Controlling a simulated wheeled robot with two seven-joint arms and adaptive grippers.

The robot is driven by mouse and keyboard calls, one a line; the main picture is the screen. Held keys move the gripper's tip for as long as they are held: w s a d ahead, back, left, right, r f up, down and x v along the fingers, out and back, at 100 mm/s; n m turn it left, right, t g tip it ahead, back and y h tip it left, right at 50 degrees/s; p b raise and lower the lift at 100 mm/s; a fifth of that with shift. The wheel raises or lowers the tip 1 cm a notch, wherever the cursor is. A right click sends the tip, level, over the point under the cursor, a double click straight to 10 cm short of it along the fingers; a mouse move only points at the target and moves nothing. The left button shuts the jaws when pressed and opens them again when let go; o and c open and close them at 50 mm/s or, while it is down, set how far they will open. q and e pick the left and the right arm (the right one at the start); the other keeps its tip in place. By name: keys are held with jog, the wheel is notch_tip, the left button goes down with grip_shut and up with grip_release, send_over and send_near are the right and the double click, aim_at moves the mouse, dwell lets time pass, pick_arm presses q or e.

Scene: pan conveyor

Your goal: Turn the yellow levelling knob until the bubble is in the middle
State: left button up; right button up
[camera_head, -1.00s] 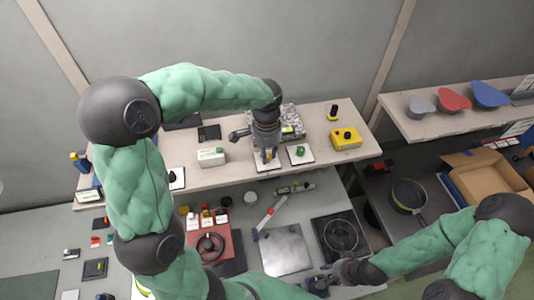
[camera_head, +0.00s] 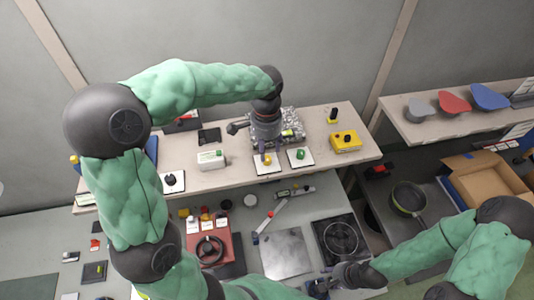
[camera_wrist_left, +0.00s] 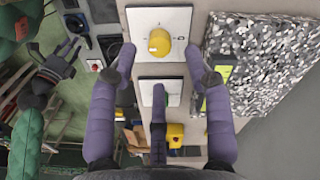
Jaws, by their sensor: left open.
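The yellow levelling knob (camera_head: 267,159) stands on a white plate (camera_head: 268,168) on the back shelf. In the left wrist view the yellow knob (camera_wrist_left: 159,42) shows between two spread purple fingers. My left gripper (camera_head: 265,150) is open just above the knob; its fingers (camera_wrist_left: 159,60) appear clear of the knob. A yellow-green level vial (camera_head: 288,132) is by the speckled stone block (camera_head: 294,118), and the vial (camera_wrist_left: 222,72) is partly hidden by a finger in the wrist view. The bubble is too small to make out. My right gripper (camera_head: 322,285) is low at the front; its fingers are unclear.
A green knob (camera_head: 300,154) on its own white plate is close to the right. A white box (camera_head: 210,160) is to the left and a yellow box (camera_head: 345,141) further right. A hotplate (camera_head: 341,238) is on the lower bench.

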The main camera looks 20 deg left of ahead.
aim_at(267, 158)
pick_arm(q)
notch_tip(267, 158, up, 8)
jog(key=shift+f, duration=0.25)
dwell(0.5)
